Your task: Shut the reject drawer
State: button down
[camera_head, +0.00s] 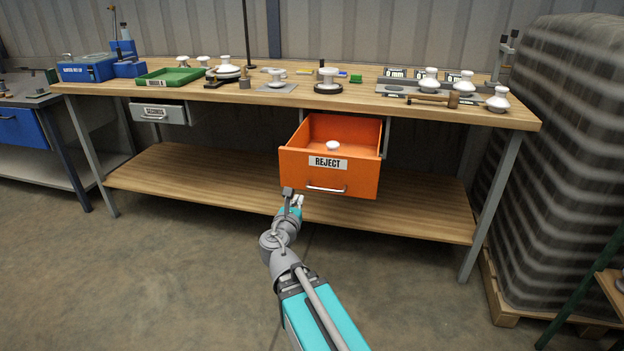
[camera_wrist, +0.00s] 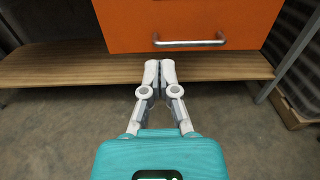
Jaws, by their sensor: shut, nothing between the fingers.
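The orange reject drawer (camera_head: 300,167) hangs under the workbench top and is pulled well out. A white insulator piece (camera_head: 333,146) lies inside it. A metal bar handle (camera_head: 326,188) is on its front, below the REJECT label. My gripper (camera_head: 293,199) is shut and empty, in front of the drawer and low, near the left part of its lower edge. In the wrist view the shut fingertips (camera_wrist: 160,64) point toward the drawer front (camera_wrist: 130,22), just below the handle (camera_wrist: 189,41). I cannot tell whether they touch the drawer.
The wooden workbench (camera_head: 180,92) carries insulators, trays and a mallet (camera_head: 434,99). A grey SECONDS drawer (camera_head: 158,113) at left is shut. The lower shelf (camera_head: 190,180) is bare. A wrapped pallet stack (camera_head: 560,170) stands at right. The floor in front is clear.

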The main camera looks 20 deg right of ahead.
aim_at(313, 172)
jog(key=shift+d, duration=0.1)
jog(key=x, duration=1.3)
jog(key=shift+w+d, duration=0.25)
jog(key=shift+w, duration=0.15)
jog(key=shift+d, duration=0.1)
jog(key=shift+w+d, duration=0.25)
jog(key=shift+w, duration=0.25)
jog(key=x, duration=2.8)
jog(key=shift+w+d, duration=0.1)
jog(key=shift+d, duration=0.05)
jog(key=shift+w, duration=0.15)
